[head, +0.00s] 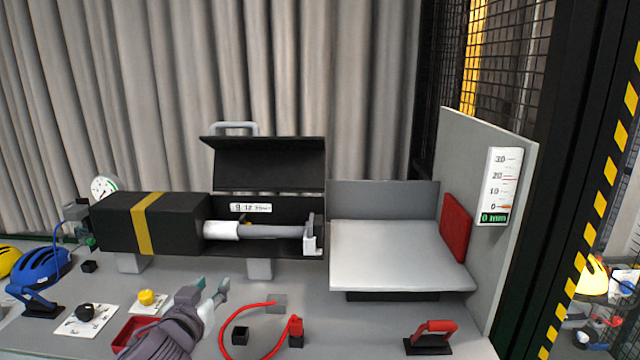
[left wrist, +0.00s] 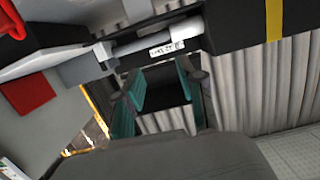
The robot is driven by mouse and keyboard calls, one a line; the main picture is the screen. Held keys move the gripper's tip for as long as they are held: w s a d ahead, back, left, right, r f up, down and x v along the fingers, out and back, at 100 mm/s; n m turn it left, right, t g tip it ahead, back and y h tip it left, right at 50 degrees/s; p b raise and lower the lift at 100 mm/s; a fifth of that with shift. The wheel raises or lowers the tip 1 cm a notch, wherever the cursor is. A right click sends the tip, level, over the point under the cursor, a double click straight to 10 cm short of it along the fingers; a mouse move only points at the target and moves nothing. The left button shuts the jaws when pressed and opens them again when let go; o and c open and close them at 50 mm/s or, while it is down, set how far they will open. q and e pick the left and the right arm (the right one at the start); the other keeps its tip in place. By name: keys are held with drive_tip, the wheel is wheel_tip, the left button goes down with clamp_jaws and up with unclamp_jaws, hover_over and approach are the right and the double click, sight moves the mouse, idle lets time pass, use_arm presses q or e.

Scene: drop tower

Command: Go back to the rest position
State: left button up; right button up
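My left gripper (head: 207,291) is low in the middle left of the head view, above the grey table (head: 190,262), in front of the black tube machine. Its fingers point up and away. In the left wrist view the two teal finger pads of the left gripper (left wrist: 162,85) stand apart with nothing between them. The gripper is open and empty. My right gripper shows in neither view.
The black machine (head: 110,222) with its raised lid (head: 262,163) stands behind the gripper. A red tray (head: 130,335), yellow knob (head: 147,297), red cable (head: 222,335) and red-handled block (head: 430,340) lie around. A grey platform (head: 400,250) stands right; helmets (head: 42,266) sit left.

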use_arm(q)
drive_tip(key=s+d+f+g, duration=0.2)
drive_tip(key=s+f+g, duration=0.4)
drive_tip(key=s+f, duration=1)
drive_tip(key=s+a+f+m+g, duration=0.1)
drive_tip(key=s+f+g, duration=0.3)
drive_tip(key=s, duration=0.6)
drive_tip(key=s+a+f+g, duration=0.1)
drive_tip(key=s+f+g, duration=0.1)
drive_tip(key=s+f, duration=0.6)
drive_tip(key=s+f+g+b, duration=0.1)
drive_tip(key=s+f+b, duration=0.15)
drive_tip(key=f, duration=1.35)
drive_tip(key=s+f+g+b, duration=0.15)
drive_tip(key=f+b, duration=0.25)
drive_tip(key=f, duration=1.2)
drive_tip(key=s+a+f+b, duration=0.2)
drive_tip(key=s+f+b, duration=0.3)
drive_tip(key=s+f, duration=1.1)
wheel_tip(320, 180, down, 4)
drive_tip(key=shift+s+a+m+y, duration=0.15)
drive_tip(key=shift+a+m+y, duration=0.15)
drive_tip(key=shift+m, duration=0.1)
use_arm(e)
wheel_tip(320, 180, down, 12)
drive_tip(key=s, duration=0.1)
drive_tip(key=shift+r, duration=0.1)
